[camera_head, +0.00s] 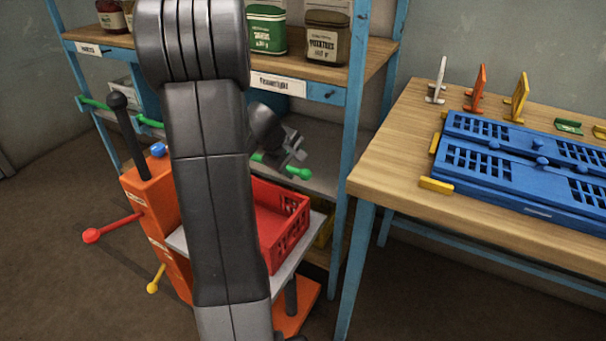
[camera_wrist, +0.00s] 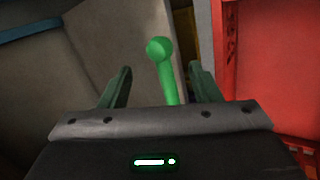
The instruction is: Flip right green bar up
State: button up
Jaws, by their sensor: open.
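The right green bar (camera_head: 293,172) has a round knob at its end and sticks out low from the front of the shelf rack. My arm hides part of it in the head view. In the wrist view the green bar (camera_wrist: 167,75) appears between the two fingers, with its knob just past the fingertips. My gripper (camera_head: 297,144) is close to the bar in the head view. In the wrist view my gripper (camera_wrist: 160,70) is open, with a gap on both sides of the bar. Neither finger appears to touch it.
A red crate (camera_head: 284,226) on a cart stands just below the bar; it also shows at the right of the wrist view (camera_wrist: 282,60). An orange cart post (camera_head: 150,205) is to the left. A wooden table (camera_head: 395,178) with blue panels is to the right.

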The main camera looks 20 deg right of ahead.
aim_at(303, 172)
jog(key=b+x, duration=0.1)
jog(key=x, duration=0.6)
jog(key=shift+r, duration=0.1)
